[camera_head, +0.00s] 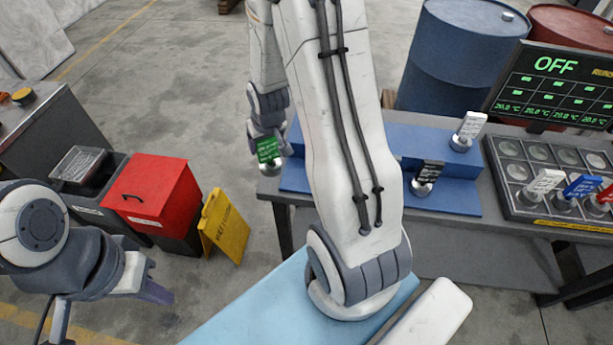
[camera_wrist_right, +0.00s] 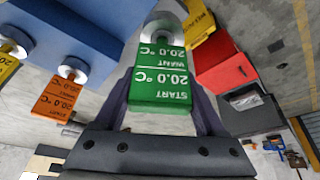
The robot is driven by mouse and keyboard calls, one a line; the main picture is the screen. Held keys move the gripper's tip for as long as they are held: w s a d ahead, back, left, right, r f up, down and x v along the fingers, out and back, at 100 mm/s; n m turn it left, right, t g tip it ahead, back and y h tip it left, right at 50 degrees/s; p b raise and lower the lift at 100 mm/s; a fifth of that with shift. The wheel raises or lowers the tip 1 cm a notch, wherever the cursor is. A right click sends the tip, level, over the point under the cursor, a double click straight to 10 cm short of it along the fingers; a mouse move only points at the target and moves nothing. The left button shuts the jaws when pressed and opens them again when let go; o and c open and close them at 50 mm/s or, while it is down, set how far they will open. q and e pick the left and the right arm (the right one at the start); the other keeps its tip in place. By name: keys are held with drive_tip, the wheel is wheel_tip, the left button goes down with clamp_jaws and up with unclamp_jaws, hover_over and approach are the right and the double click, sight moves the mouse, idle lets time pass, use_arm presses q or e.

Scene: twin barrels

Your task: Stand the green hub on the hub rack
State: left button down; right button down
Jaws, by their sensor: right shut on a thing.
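The green hub has a green tag (camera_head: 268,148) and a round metal body (camera_head: 258,162). My right gripper (camera_head: 267,132) is shut on it, tag up and metal end down, at the left end of the blue stepped rack (camera_head: 450,196). In the right wrist view the green tag (camera_wrist_right: 160,88) sits between the two fingers, with the metal end (camera_wrist_right: 165,22) beyond. Whether the hub touches the rack cannot be told. My right arm hides the rack's middle. My left gripper (camera_head: 150,290) is low at the left, away from the rack; its opening is unclear.
White-tagged (camera_head: 469,130) and black-tagged (camera_head: 427,176) hubs stand on the rack. The wrist view shows orange (camera_wrist_right: 60,97) and yellow (camera_wrist_right: 8,60) tags there. A dark socket tray (camera_head: 510,205) holds several hubs. A red bin (camera_head: 155,190) and yellow sign (camera_head: 224,228) stand left.

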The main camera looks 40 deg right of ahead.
drive_tip(key=s+d+r+m+b, duration=0.1)
drive_tip(key=s+d+m+b, duration=0.15)
drive_tip(key=d, duration=0.75)
drive_tip(key=shift+h, duration=0.5)
drive_tip(key=shift+w+d+f+b, duration=0.15)
drive_tip(key=shift+f+b, duration=0.8)
drive_tip(key=shift+f, duration=0.6)
drive_tip(key=shift+d+f+b, duration=0.1)
drive_tip(key=shift+f+b, duration=0.85)
drive_tip(key=shift+f, duration=0.6)
drive_tip(key=shift+w+d+f+b, duration=0.15)
drive_tip(key=shift+f+b, duration=0.8)
drive_tip(key=shift+f, duration=0.6)
drive_tip(key=shift+s, duration=0.1)
drive_tip(key=shift+f, duration=0.15)
unclamp_jaws()
